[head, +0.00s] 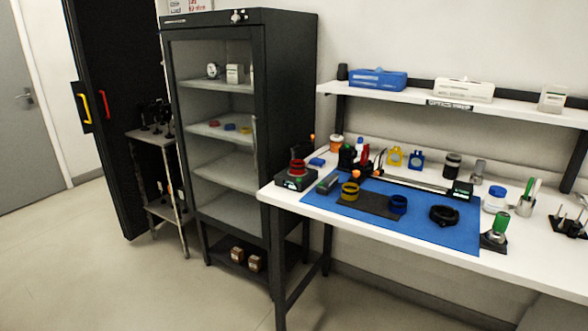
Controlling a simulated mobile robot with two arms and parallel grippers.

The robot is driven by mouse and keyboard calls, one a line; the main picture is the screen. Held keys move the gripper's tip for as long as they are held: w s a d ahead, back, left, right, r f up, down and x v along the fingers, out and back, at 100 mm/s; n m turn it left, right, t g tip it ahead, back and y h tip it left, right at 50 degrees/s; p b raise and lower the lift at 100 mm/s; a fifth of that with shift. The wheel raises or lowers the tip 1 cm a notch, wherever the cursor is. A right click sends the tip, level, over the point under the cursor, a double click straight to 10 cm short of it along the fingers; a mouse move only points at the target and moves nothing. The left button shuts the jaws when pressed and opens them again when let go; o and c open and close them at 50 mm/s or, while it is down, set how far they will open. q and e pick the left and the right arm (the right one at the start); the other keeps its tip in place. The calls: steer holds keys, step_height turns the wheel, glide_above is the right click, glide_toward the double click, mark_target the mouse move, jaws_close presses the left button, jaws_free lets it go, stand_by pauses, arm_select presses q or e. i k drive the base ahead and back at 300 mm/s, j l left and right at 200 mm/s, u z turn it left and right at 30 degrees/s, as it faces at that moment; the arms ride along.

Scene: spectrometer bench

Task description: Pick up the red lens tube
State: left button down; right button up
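A short red ring-shaped tube (298,167) stands on a small black device (296,180) at the left end of the white bench. It looks like the red lens tube. A yellow tube (349,192) and a blue tube (398,205) of similar shape sit on the dark pad (370,205) to its right. A small flat red piece (214,123) lies on a shelf inside the cabinet, too small to tell what it is. Neither of my grippers shows in the head view.
The white bench (520,262) carries a blue mat (445,235), a black ring (443,215), a rail and several small tools. A tall dark glass-fronted cabinet (285,75) stands left of it, beside a small cart (150,137). The floor (130,285) in front is clear.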

mark_target(295, 169)
steer(key=i+j+z, duration=0.35)
steer(key=i+j, duration=1.05)
steer(key=i, duration=0.1)
